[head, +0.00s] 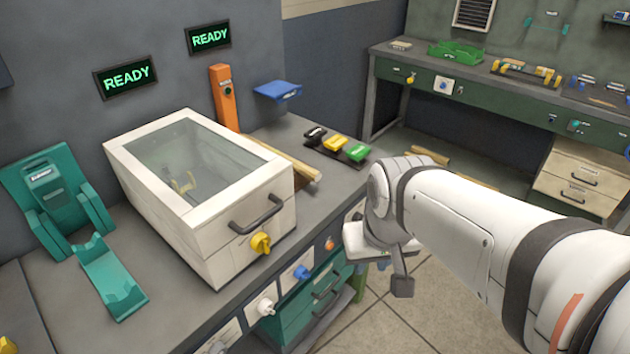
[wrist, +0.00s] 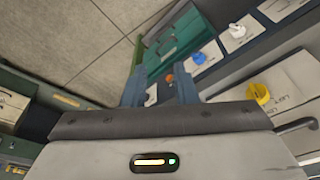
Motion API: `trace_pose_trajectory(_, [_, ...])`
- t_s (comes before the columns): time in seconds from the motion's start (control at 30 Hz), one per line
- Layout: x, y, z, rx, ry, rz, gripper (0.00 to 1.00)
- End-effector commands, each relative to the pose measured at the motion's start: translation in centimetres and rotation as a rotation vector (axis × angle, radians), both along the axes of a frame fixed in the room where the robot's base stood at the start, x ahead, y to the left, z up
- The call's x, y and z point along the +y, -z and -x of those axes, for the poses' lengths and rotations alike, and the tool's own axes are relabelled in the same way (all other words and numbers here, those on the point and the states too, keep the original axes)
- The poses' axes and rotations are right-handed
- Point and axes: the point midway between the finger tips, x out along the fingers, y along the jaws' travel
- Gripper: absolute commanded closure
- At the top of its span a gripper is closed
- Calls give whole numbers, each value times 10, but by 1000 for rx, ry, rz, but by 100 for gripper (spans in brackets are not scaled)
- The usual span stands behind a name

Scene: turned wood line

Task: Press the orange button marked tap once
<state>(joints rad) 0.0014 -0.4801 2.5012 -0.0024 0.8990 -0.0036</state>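A small orange button (head: 329,243) sits on a pale plate on the front face of the bench, at the right end of a row of controls. In the wrist view the orange button (wrist: 169,77) shows between my two fingers and beyond them, and its marking is too small to read. My gripper (wrist: 160,90) has its fingers apart with nothing held between them. In the head view my gripper (head: 382,268) is in front of the bench, to the right of the button, partly hidden by my own wrist. I see no contact with the button.
A blue knob (head: 301,272) and a white knob (head: 266,306) sit left of the button. A yellow knob (head: 261,243) is on the white glass-topped box (head: 200,250). Green drawers (head: 305,311) are below. Black, yellow and green switches (head: 335,146) stand on the bench top.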

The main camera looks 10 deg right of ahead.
Motion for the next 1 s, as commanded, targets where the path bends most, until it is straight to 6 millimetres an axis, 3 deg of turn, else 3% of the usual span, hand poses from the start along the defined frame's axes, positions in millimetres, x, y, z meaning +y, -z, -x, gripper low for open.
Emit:
trace_pose_trajectory(0.3, [0, 0, 0, 0, 0, 0, 100])
trace_pose_trajectory(1.0, [0, 0, 0, 0, 0, 0, 100])
